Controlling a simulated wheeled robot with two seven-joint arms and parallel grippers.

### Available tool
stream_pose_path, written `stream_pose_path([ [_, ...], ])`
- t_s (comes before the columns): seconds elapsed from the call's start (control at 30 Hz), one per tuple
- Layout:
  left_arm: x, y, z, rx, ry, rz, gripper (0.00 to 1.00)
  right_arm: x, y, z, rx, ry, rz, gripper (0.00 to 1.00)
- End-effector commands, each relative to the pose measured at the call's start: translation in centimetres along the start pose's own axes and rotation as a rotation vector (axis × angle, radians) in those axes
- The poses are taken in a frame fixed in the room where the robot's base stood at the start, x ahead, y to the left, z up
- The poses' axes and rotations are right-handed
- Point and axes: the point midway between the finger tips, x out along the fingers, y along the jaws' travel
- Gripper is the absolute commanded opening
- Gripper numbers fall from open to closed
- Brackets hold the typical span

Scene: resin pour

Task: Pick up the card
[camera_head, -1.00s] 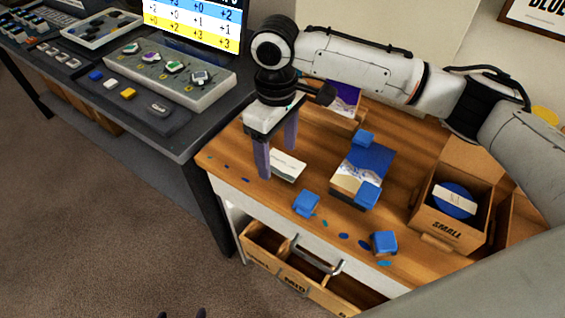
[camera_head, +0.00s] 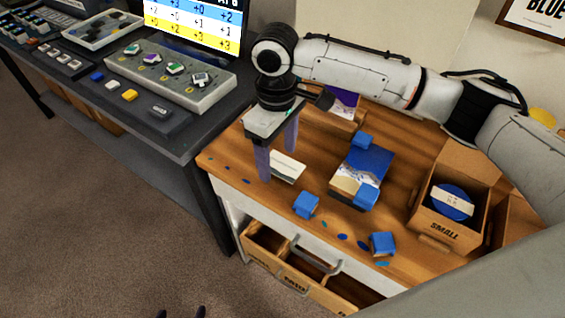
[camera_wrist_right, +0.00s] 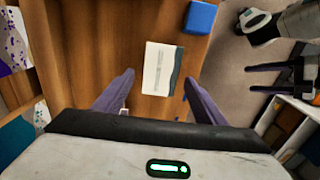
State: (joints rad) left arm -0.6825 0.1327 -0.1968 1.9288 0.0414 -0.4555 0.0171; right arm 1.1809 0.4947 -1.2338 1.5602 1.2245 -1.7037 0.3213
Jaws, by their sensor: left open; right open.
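The card (camera_head: 287,167) is white with a dark band along one edge and lies flat on the wooden bench top near its left end. In the right wrist view the card (camera_wrist_right: 158,70) lies in line with the gap between the fingers. My right gripper (camera_head: 278,165) is open and points down over the card, one finger to either side; nothing is held. Its two purple fingers also show in the right wrist view (camera_wrist_right: 159,82). I cannot tell whether the fingertips touch the bench. My left gripper (camera_head: 187,312) shows only as dark fingertips at the bottom edge, apart and empty, far from the card.
Blue clamps (camera_head: 305,204) sit around a blue-and-white picture panel (camera_head: 347,192) right of the card. A box marked SMALL (camera_head: 447,231) stands farther right. An open drawer (camera_head: 265,243) juts out below the bench. A dark desk (camera_head: 182,143) adjoins at left.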

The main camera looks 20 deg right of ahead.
Motion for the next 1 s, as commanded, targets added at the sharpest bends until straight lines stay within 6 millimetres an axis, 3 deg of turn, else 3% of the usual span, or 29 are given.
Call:
stream_pose_path([
  [0.47,-0.35,0.11,-0.1,-0.001,-0.002,0.001,0.65,0.12,-0.02,-0.01,0.0,0.0,0.0,0.65],
  [0.67,-0.4,0.14,-0.28,-0.001,0.002,0.002,0.65,0.12,-0.02,-0.01,0.0,0.0,0.0,0.31],
  [1.0,-0.36,0.16,-0.27,-0.001,0.002,0.002,0.65,0.12,0.0,-0.01,0.0,0.001,0.0,0.31],
])
